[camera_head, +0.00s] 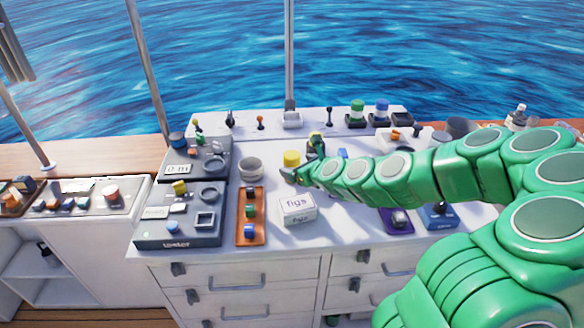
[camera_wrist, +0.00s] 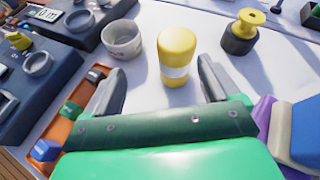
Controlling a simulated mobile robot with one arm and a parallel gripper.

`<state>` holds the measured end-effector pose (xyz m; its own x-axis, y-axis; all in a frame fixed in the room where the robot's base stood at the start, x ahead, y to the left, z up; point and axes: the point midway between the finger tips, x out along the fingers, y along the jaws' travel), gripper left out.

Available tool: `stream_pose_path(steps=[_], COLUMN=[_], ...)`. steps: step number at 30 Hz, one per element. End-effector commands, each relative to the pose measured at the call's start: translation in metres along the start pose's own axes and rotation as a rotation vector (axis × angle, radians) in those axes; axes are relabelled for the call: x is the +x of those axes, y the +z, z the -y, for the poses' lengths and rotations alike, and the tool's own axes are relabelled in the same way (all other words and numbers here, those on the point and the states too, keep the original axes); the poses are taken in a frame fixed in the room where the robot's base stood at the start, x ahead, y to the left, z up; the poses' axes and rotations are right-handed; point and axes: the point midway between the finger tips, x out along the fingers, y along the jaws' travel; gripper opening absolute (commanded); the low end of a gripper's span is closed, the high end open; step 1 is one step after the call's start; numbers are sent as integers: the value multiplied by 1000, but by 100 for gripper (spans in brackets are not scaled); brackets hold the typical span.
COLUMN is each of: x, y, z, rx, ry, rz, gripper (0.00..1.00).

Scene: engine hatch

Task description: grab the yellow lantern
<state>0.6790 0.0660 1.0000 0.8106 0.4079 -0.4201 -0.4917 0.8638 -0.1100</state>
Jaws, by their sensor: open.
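The yellow lantern (camera_wrist: 178,47), a short upright cylinder with a pale band near its base, stands on the white counter in the wrist view. In the head view it (camera_head: 291,158) is just beyond the end of my arm, its lower part partly hidden. My gripper (camera_wrist: 160,84) is open and empty, with one finger to the left of the lantern and one to the right. The lantern is a little ahead of the fingertips, and I see no contact. In the head view my gripper (camera_head: 290,174) is small and low over the counter.
A grey-white bowl (camera_wrist: 122,39) stands close left of the lantern. A black and yellow knobbed object (camera_wrist: 240,35) stands behind right. A white "figs" box (camera_head: 298,208) and an orange tray (camera_head: 251,228) are nearer the front. Dark control panels (camera_head: 180,215) lie left.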

Motion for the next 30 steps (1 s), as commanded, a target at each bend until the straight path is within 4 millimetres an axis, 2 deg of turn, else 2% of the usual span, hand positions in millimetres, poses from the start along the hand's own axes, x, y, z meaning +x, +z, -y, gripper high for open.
stream_pose_path(steps=[3, 7, 25, 30], x=[6, 9, 40, 57], y=[-4, -6, -5, -4], z=[16, 22, 23, 22], rx=[104, 150, 151, 147], ry=[-49, -68, -69, -68], rz=[25, 36, 35, 35], gripper=[89, 89, 89, 89])
